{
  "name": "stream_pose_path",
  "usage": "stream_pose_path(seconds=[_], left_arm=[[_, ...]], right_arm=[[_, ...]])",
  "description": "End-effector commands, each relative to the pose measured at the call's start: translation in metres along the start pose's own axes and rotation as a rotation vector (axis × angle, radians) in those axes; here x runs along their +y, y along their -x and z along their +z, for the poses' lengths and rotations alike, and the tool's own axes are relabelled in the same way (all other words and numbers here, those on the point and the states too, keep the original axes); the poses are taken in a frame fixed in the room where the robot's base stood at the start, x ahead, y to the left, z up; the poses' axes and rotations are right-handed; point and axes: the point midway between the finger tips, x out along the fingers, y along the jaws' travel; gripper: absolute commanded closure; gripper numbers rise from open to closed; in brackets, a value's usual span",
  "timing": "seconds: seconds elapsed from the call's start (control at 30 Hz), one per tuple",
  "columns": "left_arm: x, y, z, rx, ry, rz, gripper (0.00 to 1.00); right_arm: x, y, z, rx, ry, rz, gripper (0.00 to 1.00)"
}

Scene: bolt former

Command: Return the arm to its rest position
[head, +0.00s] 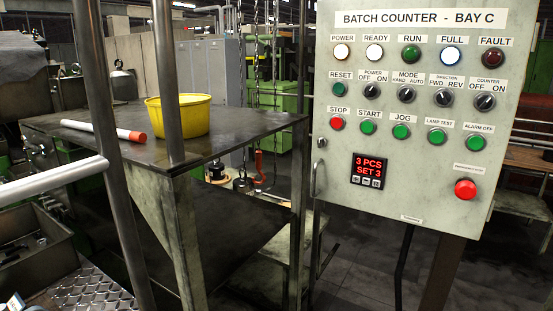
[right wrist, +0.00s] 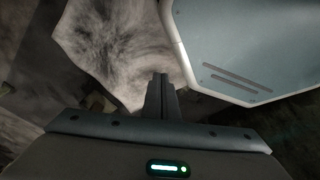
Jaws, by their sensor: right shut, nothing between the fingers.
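My right gripper (right wrist: 160,82) shows in the right wrist view, its two fingers together with nothing between them. It is apart from the surfaces behind it. Neither of my grippers shows in the head view. The batch counter panel (head: 335,200) stands on the right of the head view. Its display (head: 370,170) reads "3 PCS SET 3". The POWER, READY and FULL lamps look bright; RUN is dull green and FAULT dark red.
A dark metal table (head: 235,145) left of the panel holds a yellow tub (head: 185,118) and a white rod with a red end (head: 100,131). Grey posts (head: 165,70) and a pale rail (head: 50,182) cross the left. Chains (head: 257,60) hang behind.

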Motion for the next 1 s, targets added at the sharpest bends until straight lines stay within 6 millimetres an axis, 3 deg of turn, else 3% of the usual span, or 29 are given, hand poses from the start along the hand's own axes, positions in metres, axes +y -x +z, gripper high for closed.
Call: stream_pose_path(seconds=[0.03, 0.2, 0.4, 0.6, 1.0], left_arm=[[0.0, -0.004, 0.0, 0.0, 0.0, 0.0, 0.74], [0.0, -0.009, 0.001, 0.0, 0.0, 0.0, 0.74], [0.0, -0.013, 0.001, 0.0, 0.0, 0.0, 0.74], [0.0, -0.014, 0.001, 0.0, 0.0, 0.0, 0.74], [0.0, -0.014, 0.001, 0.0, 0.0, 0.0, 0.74]], right_arm=[[-0.001, -0.016, 0.018, -0.015, 0.002, -0.001, 1.0], [-0.002, -0.051, 0.07, -0.04, 0.008, -0.003, 1.0], [-0.003, -0.071, 0.118, -0.06, 0.014, -0.004, 1.0], [-0.003, -0.075, 0.137, -0.067, 0.016, -0.005, 1.0], [-0.003, -0.075, 0.138, -0.067, 0.016, -0.005, 1.0]])
